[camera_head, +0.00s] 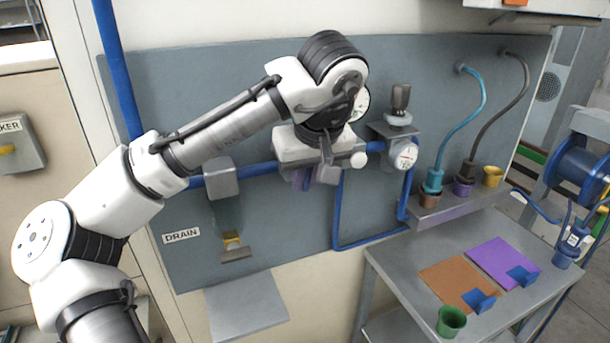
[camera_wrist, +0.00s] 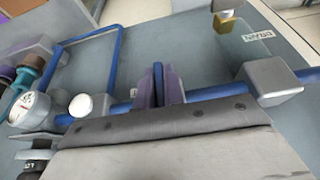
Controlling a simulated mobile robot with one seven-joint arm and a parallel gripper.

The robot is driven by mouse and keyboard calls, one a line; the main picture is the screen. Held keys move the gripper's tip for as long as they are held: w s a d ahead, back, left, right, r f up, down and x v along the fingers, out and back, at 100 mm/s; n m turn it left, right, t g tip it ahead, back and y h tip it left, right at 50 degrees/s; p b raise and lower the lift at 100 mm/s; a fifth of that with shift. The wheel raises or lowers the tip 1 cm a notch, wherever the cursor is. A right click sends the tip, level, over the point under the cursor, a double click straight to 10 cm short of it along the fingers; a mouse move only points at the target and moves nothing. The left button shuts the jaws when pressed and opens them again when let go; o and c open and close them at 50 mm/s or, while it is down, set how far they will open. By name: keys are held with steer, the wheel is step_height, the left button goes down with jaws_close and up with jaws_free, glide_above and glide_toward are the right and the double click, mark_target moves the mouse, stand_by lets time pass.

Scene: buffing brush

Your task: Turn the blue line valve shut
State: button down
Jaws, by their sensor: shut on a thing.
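The blue line (camera_head: 262,170) runs across the grey wall panel, and it also crosses the wrist view (camera_wrist: 207,94). My gripper (camera_head: 302,180) is at this pipe, left of a white round knob (camera_head: 358,160). In the wrist view, my gripper's purple-grey fingers (camera_wrist: 159,86) are shut on a thin blue valve handle (camera_wrist: 158,72). The handle's visible end points up in that picture, roughly across the pipe. The valve body is hidden behind the fingers and the gripper's grey housing. In the head view, my wrist hides the handle.
A gauge (camera_head: 404,154) sits right of the knob. The DRAIN sign (camera_head: 181,236) and a grey pipe bracket (camera_head: 221,178) are to the left. A shelf with cups (camera_head: 455,208) and a table (camera_head: 405,262) with orange and purple mats stand to the right.

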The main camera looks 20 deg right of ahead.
steer(key=shift+w+r, duration=0.2)
steer(key=shift+r, duration=0.1)
steer(key=c, duration=1.5)
jaws_free()
steer(key=shift+c, duration=0.2)
steer(key=shift+o, duration=0.2)
steer(key=shift+f, duration=0.15)
steer(key=v, duration=1.4)
steer(key=shift+b, duration=0.3)
steer(key=shift+f, duration=0.2)
